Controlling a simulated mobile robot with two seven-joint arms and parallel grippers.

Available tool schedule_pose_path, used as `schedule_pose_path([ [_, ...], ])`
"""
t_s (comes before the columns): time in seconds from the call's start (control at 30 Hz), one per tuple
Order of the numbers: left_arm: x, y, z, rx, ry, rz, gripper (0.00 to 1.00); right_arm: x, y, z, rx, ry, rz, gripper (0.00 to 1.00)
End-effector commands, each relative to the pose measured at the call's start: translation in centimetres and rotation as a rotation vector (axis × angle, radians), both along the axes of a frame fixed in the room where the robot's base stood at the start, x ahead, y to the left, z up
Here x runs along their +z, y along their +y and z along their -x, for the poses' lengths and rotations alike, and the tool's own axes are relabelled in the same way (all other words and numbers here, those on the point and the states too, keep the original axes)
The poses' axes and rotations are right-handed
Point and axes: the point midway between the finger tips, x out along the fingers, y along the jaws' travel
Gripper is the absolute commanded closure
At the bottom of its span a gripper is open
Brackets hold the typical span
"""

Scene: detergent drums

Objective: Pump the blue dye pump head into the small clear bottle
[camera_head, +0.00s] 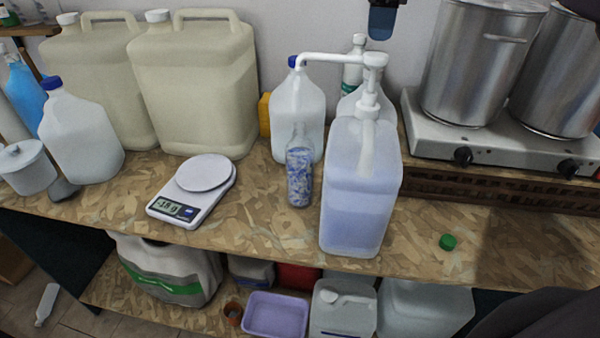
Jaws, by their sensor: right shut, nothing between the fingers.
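The white pump head (374,62) stands upright on the square translucent drum (360,195), which holds pale blue liquid. Its long spout points left, and its tip shows above the mouth of the small clear bottle (299,168). A gap shows between the spout tip and the bottle's mouth. The bottle stands upright left of the drum; its lower part looks mottled blue and white, and I cannot tell the liquid level. My right gripper (382,22), dark blue-grey, shows at the top edge just above the pump head, shut and empty, apparently apart from it. My left gripper is not in view.
A scale (193,188) stands left of the bottle. Large beige drums (195,85) and clear jugs (298,105) stand behind. Steel pots (472,65) sit on a burner at right.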

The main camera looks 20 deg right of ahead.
Motion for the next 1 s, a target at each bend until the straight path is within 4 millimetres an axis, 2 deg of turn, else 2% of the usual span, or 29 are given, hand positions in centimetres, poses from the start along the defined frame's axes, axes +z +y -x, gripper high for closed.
schedule_pose_path([
  [1.0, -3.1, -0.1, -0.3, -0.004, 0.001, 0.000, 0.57, -4.8, 0.0, 0.0, 0.000, 0.001, 0.000, 1.00],
])
